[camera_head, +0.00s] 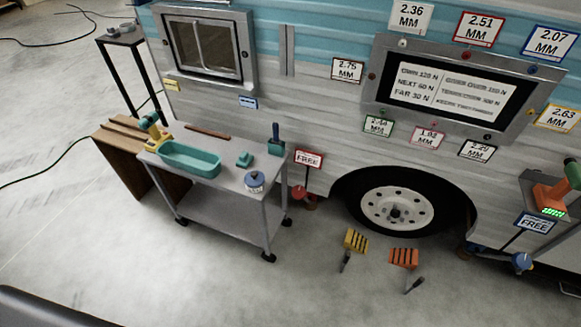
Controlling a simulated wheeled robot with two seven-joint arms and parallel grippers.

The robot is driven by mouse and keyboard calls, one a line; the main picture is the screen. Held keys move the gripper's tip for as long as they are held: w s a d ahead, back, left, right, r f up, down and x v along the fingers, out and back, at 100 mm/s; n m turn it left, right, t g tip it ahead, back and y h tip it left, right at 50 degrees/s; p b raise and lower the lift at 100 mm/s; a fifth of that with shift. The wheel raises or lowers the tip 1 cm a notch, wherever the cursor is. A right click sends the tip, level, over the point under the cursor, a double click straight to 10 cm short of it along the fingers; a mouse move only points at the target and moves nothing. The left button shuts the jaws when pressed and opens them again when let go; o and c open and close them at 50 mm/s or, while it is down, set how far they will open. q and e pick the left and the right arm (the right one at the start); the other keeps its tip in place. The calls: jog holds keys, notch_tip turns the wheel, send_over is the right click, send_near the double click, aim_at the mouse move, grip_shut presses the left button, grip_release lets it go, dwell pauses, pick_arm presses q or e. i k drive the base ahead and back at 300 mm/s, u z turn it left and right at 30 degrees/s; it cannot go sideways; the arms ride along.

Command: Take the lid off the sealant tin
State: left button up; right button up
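A small round tin with a blue top (254,180) stands upright near the front right corner of the grey cart's top (228,178). It looks like the sealant tin, though its label is too small to read. Its lid appears to be on. Nothing touches the tin from above. Neither my left nor my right gripper shows in the head view.
The cart also bears a teal tray (190,160), a small teal block (244,159), a dark-handled tool in a teal holder (276,140) and a yellow-and-teal tool (154,130). The camper's wheel (397,209) is right of the cart.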

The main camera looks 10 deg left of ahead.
aim_at(253, 179)
jog(key=z, duration=0.35)
jog(key=i, duration=0.75)
jog(key=u, duration=0.55)
jog(key=i, duration=0.7)
jog(key=u, duration=0.75)
